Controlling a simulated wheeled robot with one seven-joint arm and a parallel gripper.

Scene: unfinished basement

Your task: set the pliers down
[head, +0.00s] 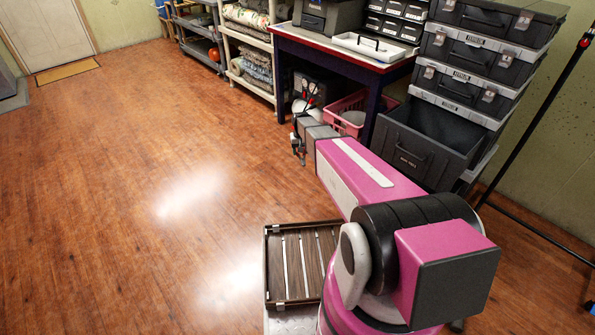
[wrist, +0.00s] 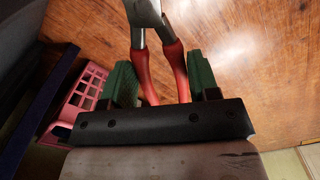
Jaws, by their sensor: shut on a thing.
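The pliers (wrist: 142,66) have red handles and a grey metal head. In the wrist view their handles lie between the two green fingers of my gripper (wrist: 160,88), which is shut on them. The head of the pliers points away from the gripper, toward the top of the picture, and its tip is cut off by the frame. Wooden floor shows behind the pliers. In the head view my gripper (head: 299,145) is at the far end of my arm, in front of the table, small and partly hidden by the arm.
A table (head: 345,52) with a white tray (head: 360,46) stands behind my gripper. A pink basket (head: 345,108) is under it. Stacked dark toolboxes (head: 470,60) with an open drawer (head: 415,150) stand to the right. Open wooden floor (head: 130,150) lies to the left.

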